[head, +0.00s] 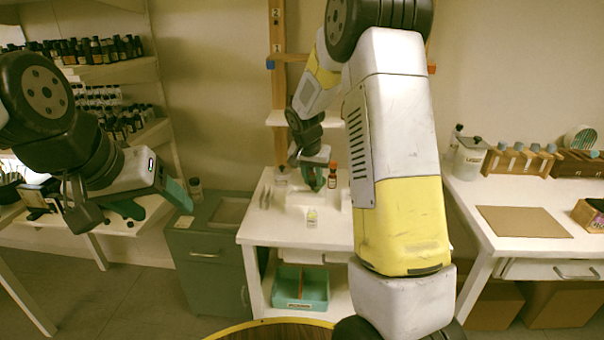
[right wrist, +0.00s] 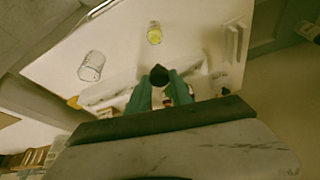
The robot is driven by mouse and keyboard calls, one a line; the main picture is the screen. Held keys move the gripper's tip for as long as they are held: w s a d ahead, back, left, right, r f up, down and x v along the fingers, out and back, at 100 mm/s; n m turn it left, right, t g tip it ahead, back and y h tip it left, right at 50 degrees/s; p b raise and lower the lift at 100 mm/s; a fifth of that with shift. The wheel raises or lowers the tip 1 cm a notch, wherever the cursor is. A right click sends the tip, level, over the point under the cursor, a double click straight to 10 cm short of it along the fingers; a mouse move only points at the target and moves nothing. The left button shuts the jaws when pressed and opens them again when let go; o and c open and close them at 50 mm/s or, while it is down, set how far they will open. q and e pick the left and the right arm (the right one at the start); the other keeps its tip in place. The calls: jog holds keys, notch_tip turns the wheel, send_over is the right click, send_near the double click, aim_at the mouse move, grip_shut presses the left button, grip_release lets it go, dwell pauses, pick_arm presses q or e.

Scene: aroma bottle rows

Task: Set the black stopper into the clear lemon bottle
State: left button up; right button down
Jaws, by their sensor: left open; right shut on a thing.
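The clear lemon bottle (head: 312,217), small with yellowish contents, stands upright on the white table's front part. It also shows in the right wrist view (right wrist: 155,35), apart from my gripper. My right gripper (right wrist: 159,88) is shut on the black stopper (right wrist: 159,75), a dark round piece between its teal fingertips. In the head view my right gripper (head: 315,180) hangs above the table, behind the lemon bottle; the stopper is too small to make out there. My left gripper (head: 160,198) is open and empty at the left, away from the table.
A brown bottle with a red-orange label (head: 332,176) and a pale jar (head: 281,176) stand close to my right gripper. An empty clear glass (right wrist: 90,66) stands to one side in the right wrist view. The white table (head: 268,232) is bare around the lemon bottle.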

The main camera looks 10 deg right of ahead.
jog(key=shift+f, duration=0.1)
jog(key=shift+f, duration=2.8)
jog(key=shift+f, duration=1.4)
jog(key=c, duration=1.1)
grip_release()
jog(key=shift+v, duration=3.85)
